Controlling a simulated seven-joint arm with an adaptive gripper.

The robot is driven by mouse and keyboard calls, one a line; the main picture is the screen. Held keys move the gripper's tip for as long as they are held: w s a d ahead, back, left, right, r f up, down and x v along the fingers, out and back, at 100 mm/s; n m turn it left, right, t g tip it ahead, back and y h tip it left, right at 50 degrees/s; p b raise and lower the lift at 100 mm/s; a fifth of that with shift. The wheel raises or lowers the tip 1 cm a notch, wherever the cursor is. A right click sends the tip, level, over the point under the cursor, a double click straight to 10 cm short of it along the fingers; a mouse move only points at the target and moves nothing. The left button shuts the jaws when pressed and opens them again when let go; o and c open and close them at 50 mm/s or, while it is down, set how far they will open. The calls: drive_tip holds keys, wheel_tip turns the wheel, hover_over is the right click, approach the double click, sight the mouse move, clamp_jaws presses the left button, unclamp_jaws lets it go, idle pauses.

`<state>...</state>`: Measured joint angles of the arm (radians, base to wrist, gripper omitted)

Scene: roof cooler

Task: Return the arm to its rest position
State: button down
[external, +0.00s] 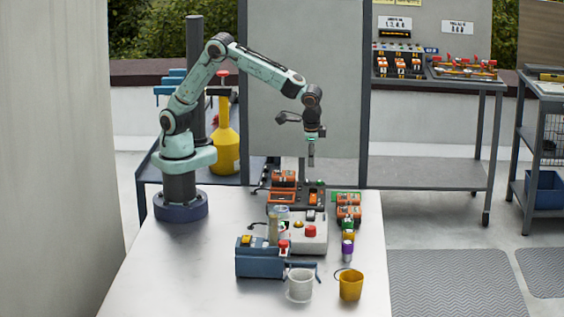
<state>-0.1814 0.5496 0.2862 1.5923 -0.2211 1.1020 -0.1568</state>
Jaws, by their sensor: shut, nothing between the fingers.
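My gripper (311,158) shows in the external view at the end of my raised arm. It points down and its fingers are shut with nothing between them. It hangs above the back of the white table, over the orange and black devices (284,178), apart from them. My arm is bent, with its elbow high and its forearm reaching right from the base at the table's left rear.
A blue box (260,262), a white box with a red button (308,233), a white cup (300,285) and a yellow cup (350,284) stand on the white table (165,270). Several orange items (348,207) stand at right. The table's left front is clear.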

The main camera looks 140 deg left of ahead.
idle(0.5)
drive_tip(key=s+d+r+m+t, duration=0.2)
drive_tip(key=s+d+r+t, duration=0.2)
drive_tip(key=d+r, duration=0.65)
drive_tip(key=s+d+f+m+g, duration=0.1)
drive_tip(key=s+d+f+m, duration=0.1)
drive_tip(key=s, duration=0.7)
drive_tip(key=s+d+f+m+g+h, duration=0.1)
drive_tip(key=s+d+f+m, duration=0.2)
drive_tip(key=s+d, duration=0.3)
drive_tip(key=s, duration=0.3)
drive_tip(key=shift+d+f+m, duration=0.15)
drive_tip(key=shift+f+m, duration=0.1)
drive_tip(key=shift+m, duration=0.15)
idle(0.6)
